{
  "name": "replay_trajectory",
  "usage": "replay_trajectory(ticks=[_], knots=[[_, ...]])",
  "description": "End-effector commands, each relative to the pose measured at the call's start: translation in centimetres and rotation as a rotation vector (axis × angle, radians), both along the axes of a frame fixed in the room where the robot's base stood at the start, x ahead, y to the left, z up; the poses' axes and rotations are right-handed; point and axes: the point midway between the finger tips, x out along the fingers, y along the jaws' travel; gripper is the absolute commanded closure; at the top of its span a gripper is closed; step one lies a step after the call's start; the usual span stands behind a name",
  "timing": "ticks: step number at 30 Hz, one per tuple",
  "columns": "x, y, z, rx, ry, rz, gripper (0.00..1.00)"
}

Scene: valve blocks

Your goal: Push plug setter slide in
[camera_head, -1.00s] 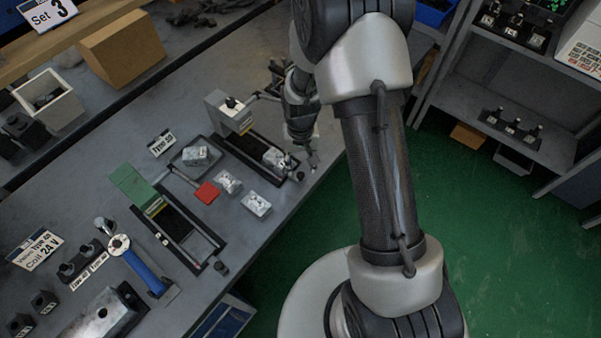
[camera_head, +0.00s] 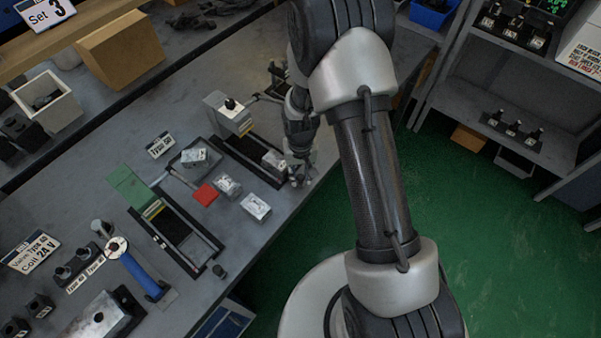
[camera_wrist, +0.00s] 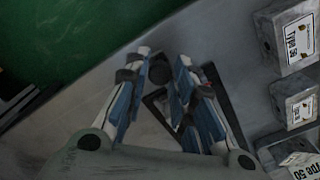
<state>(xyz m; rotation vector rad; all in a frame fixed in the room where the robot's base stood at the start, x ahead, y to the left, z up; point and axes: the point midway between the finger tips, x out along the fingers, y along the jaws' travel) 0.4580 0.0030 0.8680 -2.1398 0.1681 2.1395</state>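The plug setter (camera_head: 228,115) with the pale upright head stands on the bench, left of my arm. Its dark slide track (camera_head: 236,155) runs toward the bench's front edge, with a metal valve block (camera_head: 273,161) near the front end. My gripper (camera_head: 301,180) is low at that front end. In the wrist view, my gripper (camera_wrist: 163,58) has its two blue-padded fingers apart. A dark round knob (camera_wrist: 160,72) shows between them; I cannot tell whether they touch it. Part of the slide is hidden behind the right finger.
A second setter with a green plate (camera_head: 128,182) stands to the left. A red square (camera_head: 205,194) and loose valve blocks (camera_head: 256,207) lie between. A blue-handled tool (camera_head: 142,272) is at lower left. Green floor (camera_head: 480,240) is open beyond the bench edge.

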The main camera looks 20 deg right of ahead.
Motion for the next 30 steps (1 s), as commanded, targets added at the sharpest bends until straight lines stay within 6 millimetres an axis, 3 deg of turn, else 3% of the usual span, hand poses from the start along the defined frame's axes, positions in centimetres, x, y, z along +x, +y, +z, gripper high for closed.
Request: replay_trajectory(ticks=[9, 22, 26, 30], knots=[[0.0, 0.0, 0.0, 0.0, 0.0, 0.0, 1.0], [0.1, 0.1, 0.0, 0.0, 0.0, 0.0, 1.0], [1.7, 1.1, -0.1, 0.001, -0.003, 0.004, 1.0], [4.5, 3.2, -0.1, 0.0, -0.005, 0.004, 1.0]])
